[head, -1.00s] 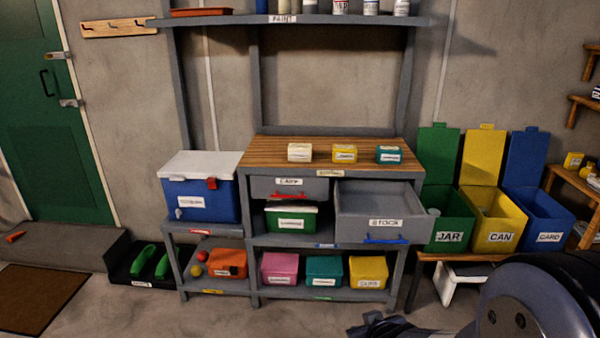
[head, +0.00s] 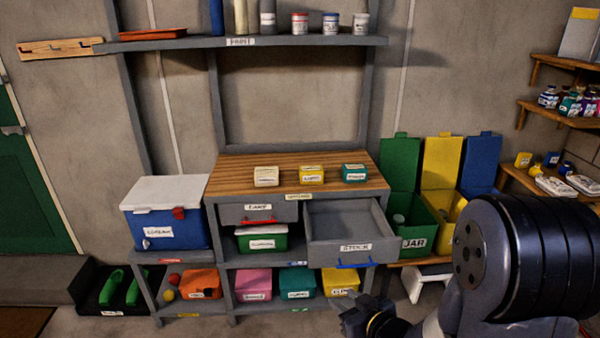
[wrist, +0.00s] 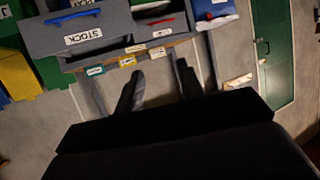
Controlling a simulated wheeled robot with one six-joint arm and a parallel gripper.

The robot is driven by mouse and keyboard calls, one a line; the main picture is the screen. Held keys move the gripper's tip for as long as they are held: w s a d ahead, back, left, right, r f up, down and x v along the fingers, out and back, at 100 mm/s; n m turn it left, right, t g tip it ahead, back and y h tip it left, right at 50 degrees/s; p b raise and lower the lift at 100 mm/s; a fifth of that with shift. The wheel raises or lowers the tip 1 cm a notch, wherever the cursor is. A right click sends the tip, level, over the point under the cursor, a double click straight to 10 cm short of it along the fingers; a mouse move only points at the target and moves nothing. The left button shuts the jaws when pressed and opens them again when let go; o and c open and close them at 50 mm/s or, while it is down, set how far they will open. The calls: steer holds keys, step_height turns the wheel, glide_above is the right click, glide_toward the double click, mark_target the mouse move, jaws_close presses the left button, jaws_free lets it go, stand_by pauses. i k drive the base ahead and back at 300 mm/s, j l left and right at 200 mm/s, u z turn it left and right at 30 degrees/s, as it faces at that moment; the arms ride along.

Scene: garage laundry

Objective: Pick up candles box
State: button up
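Three small labelled boxes stand on the wooden bench top: a cream box (head: 266,176), a yellow box (head: 311,175) and a teal box (head: 354,173). Their labels are too small to read surely, so I cannot tell which is the candles box. The yellow box (wrist: 128,61) and teal box (wrist: 95,71) also show in the wrist view, which looks upside down. My gripper (wrist: 159,86) has its two dark fingers apart with nothing between them. In the head view my gripper is low, in front of the lower shelf, well short of the bench top boxes.
The STOCK drawer (head: 352,247) is pulled open below the bench's right side. Lower shelves hold a green box (head: 262,243), orange, pink, teal and yellow boxes. A blue cooler (head: 166,228) stands left; coloured bins (head: 411,242) stand right. A paint shelf (head: 240,42) runs above.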

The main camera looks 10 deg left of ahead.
mark_target(264, 175)
steer(key=i+j+z, duration=0.3)
steer(key=j, duration=0.35)
steer(key=i+j+z, duration=0.15)
steer(key=j, duration=0.25)
steer(key=i+j+z, duration=0.15)
steer(key=j, duration=0.25)
steer(key=i+j+z, duration=0.15)
steer(key=j, duration=0.25)
steer(key=i+j, duration=0.15)
steer(key=j, duration=0.2)
steer(key=i+j, duration=0.1)
steer(key=j, duration=0.2)
steer(key=i+j, duration=0.15)
steer(key=j, duration=0.2)
steer(key=i+j, duration=0.1)
steer(key=j, duration=0.2)
